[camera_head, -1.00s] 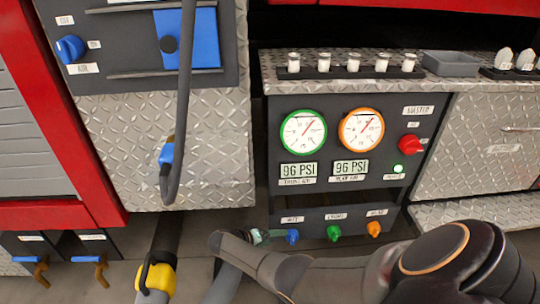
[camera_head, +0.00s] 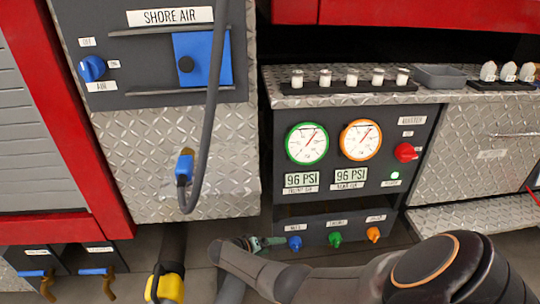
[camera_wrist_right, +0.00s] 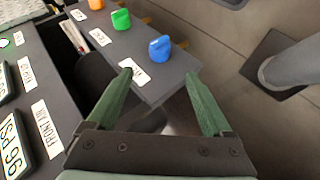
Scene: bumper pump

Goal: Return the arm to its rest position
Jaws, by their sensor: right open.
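My right arm (camera_head: 330,276) comes in from the lower right of the head view. Its gripper (camera_head: 258,243) is beside the blue knob (camera_head: 295,243) at the bottom left of the gauge panel. In the right wrist view the gripper (camera_wrist_right: 160,95) is open with two green fingers. Nothing is between them. The blue knob (camera_wrist_right: 160,48) is beyond the fingertips and apart from them. The green knob (camera_wrist_right: 121,19) and the orange knob (camera_wrist_right: 96,4) are farther along the ledge. My left gripper is not in view.
The gauge panel (camera_head: 345,205) has two gauges, both reading 96 PSI, a red knob (camera_head: 405,152) and a lit green light (camera_head: 395,175). A grey hose (camera_head: 213,110) with a blue end hangs at the left. A yellow-and-black fitting (camera_head: 165,285) is at the lower left.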

